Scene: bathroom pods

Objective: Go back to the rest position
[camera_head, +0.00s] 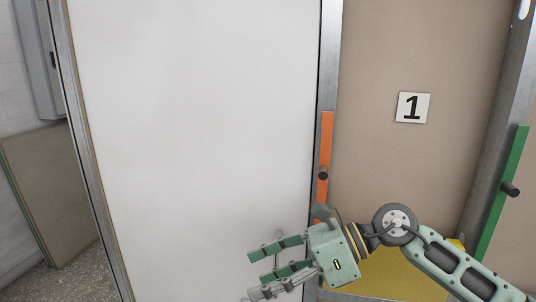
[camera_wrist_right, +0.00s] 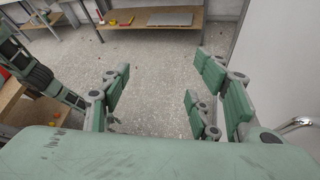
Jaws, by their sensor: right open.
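My right gripper (camera_head: 276,264) reaches in from the lower right in the head view, in front of the lower right part of a white panel (camera_head: 195,120). Its green fingers point left and are spread with nothing between them. The right wrist view shows the same open fingers (camera_wrist_right: 155,105), with only speckled floor (camera_wrist_right: 155,65) between them. My left gripper is not in the head view.
A metal post with an orange strip (camera_head: 325,145) and dark knob stands right of the white panel. A beige panel bears a "1" sign (camera_head: 412,107). A green strip (camera_head: 503,190) is farther right. The wrist view shows a wooden shelf (camera_wrist_right: 150,22) and a metal handle (camera_wrist_right: 297,124).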

